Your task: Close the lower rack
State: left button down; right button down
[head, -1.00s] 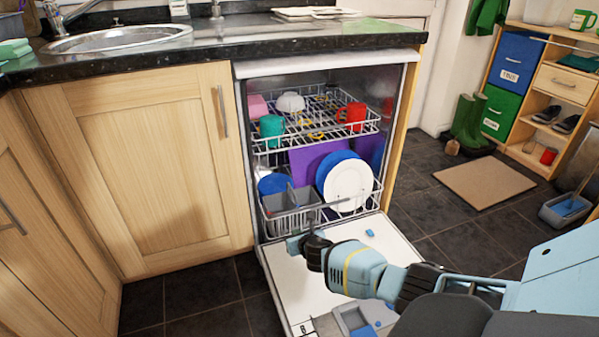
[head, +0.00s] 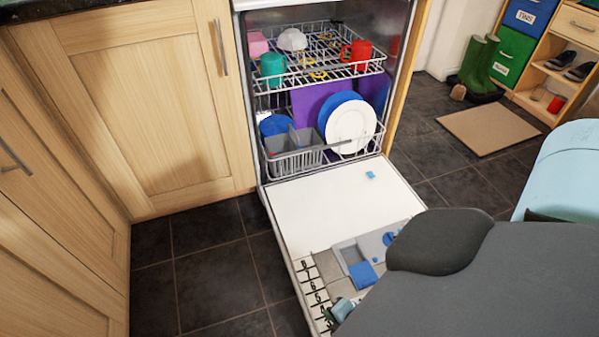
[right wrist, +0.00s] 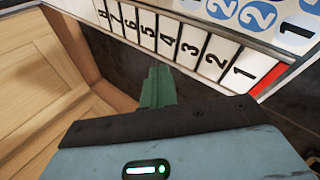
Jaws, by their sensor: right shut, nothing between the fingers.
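The lower rack (head: 296,163) is a grey wire basket low in the open dishwasher, its front near the inner edge of the door. It holds a white plate (head: 350,131), blue plates, purple boards and a grey cutlery basket (head: 290,142). My right gripper (head: 329,314) is shut and empty at the outer end of the door, well apart from the rack. It is small and partly hidden by my arm in the head view. Its greenish fingers also show in the right wrist view (right wrist: 157,86), beside the door's numbered strip. My left gripper is not in view.
The dishwasher door (head: 325,205) lies folded down. The upper rack (head: 318,72) holds a teal mug, a red mug and a white bowl. Wooden cupboards (head: 140,100) stand to the left. Dark floor is clear on both sides of the door, with a mat (head: 487,130) at right.

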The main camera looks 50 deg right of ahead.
jog(key=s+a+r+m+g, duration=0.1)
jog(key=s+r+m, duration=0.3)
jog(key=s, duration=0.4)
jog(key=s+a+r+m+y, duration=0.1)
jog(key=s+a+r+m, duration=0.2)
jog(key=s+m, duration=0.3)
jog(key=s+a+r+m+g, duration=0.1)
jog(key=s+a+r+m, duration=0.2)
jog(key=s, duration=0.8)
notch_tip(320, 180, up, 3)
jog(key=shift+s+f+m+g+y, duration=0.1)
jog(key=shift+s+m+g+y, duration=0.25)
jog(key=shift+m, duration=0.75)
